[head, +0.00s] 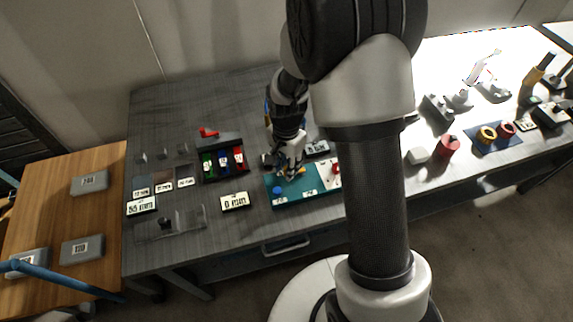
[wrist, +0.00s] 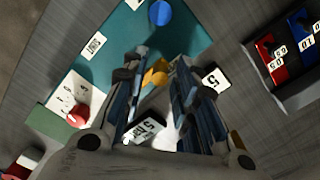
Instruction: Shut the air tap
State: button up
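A teal board (head: 298,198) lies on the grey bench and also shows in the wrist view (wrist: 126,32). On it are a blue knob (head: 277,190), also in the wrist view (wrist: 160,13), a yellow-orange tap handle (wrist: 155,73), and a red knob (wrist: 79,115) on a white dial plate. I cannot read which of these is marked as air. My gripper (wrist: 162,60) is open over the board, its fingers on either side of the yellow-orange handle with a gap visible. In the head view my gripper (head: 289,166) hides part of this handle. Finger contact with it cannot be told.
A dark tray (head: 225,170) with green, blue and red numbered pieces stands left of the board. A numbered plate (head: 234,202) lies in front of that tray. Small labelled blocks (wrist: 215,80) stand close to my fingers. My arm hides part of the bench to the right.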

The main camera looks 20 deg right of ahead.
grip_shut()
jog(key=shift+s, duration=0.1)
dwell(0.3)
jog(key=n, duration=0.2)
jog(key=s+n+p, duration=0.1)
jog(key=shift+s+d+n, duration=0.15)
jog(key=shift+s+n, duration=0.05)
jog(key=shift+n, duration=0.2)
jog(key=n, duration=0.1)
jog(key=s+n, duration=0.1)
jog(key=n, duration=0.1)
jog(key=d+n+p, duration=0.1)
jog(key=shift+s, duration=0.35)
jog(key=n, duration=0.1)
jog(key=d+n, duration=0.1)
jog(key=n, duration=0.1)
jog(key=s+n+p, duration=0.1)
jog(key=n, duration=0.1)
jog(key=shift+d, duration=0.25)
jog(key=shift+s+d+n, duration=0.15)
jog(key=shift+d+n, duration=0.35)
jog(key=shift+n, duration=0.75)
jog(key=shift+s+d+n, duration=0.1)
jog(key=shift+d+n, duration=0.4)
jog(key=shift+n, duration=0.75)
jog(key=shift+o, duration=1.3)
grip_release()
